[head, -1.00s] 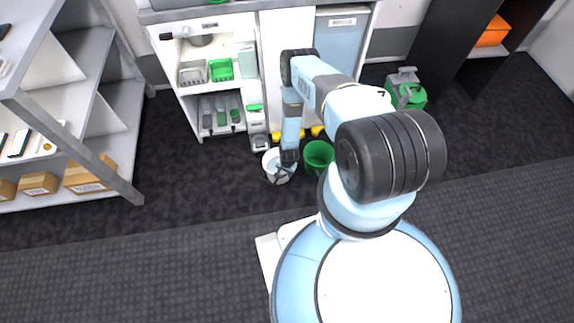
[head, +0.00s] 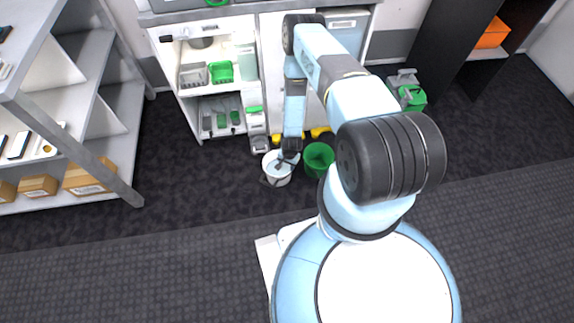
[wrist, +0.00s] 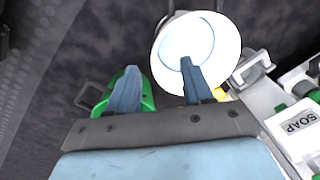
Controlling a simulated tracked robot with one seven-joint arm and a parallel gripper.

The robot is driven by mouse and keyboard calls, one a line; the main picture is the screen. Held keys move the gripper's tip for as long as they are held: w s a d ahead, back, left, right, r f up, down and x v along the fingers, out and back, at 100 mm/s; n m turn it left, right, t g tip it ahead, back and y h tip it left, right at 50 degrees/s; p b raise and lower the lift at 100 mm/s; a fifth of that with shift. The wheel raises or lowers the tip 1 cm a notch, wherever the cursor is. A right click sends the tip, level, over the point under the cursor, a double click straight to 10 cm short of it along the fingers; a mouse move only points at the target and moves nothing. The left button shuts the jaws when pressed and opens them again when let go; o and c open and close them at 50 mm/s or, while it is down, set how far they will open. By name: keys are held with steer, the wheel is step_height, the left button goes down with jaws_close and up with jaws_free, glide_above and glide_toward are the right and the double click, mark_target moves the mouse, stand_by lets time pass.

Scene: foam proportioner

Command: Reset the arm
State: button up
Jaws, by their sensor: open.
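My gripper (wrist: 158,85) is open in the wrist view, its two blue fingers spread apart with nothing held between them. It also shows small at the end of my arm in the head view (head: 286,158), by the rim of a white bucket (head: 277,174). In the wrist view the white bucket (wrist: 197,42) lies behind one fingertip and a green bucket (wrist: 146,98) lies behind the other. The green bucket (head: 319,158) stands to the right of the white one on the floor. I cannot tell whether a finger touches either bucket.
A white cabinet (head: 187,97) with baskets and bottles stands behind the buckets. A grey shelf (head: 112,120) with cardboard boxes is at the left. A green and grey container (head: 411,97) sits on the floor at the right. The dark floor (head: 190,185) front left is clear.

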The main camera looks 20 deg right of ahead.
stand_by(0.4)
steer(key=w+r+n, duration=0.1)
steer(key=w+r, duration=0.4)
steer(key=r, duration=0.4)
steer(key=w+d+r+t, duration=0.1)
steer(key=w+r, duration=0.5)
steer(key=r, duration=0.2)
steer(key=w+r+n, duration=0.1)
steer(key=w+r, duration=0.4)
steer(key=r, duration=0.4)
step_height(320, 180, up, 32)
steer(key=w+f+n+t, duration=0.1)
steer(key=n, duration=0.1)
steer(key=s+r+n+t, duration=0.1)
steer(key=s+r, duration=0.4)
steer(key=r, duration=0.4)
steer(key=s+d+r, duration=0.1)
steer(key=s+r, duration=0.4)
steer(key=r, duration=0.3)
steer(key=s+r+n+t, duration=0.1)
steer(key=s+r, duration=0.4)
steer(key=r, duration=0.4)
steer(key=s+r+n, duration=0.1)
steer(key=s+r, duration=0.3)
steer(key=s, duration=0.7)
steer(key=s+r+n+t, duration=0.1)
steer(key=s+r, duration=0.4)
steer(key=s, duration=0.6)
steer(key=shift+s+d+h, duration=0.25)
steer(key=shift+s+h, duration=0.15)
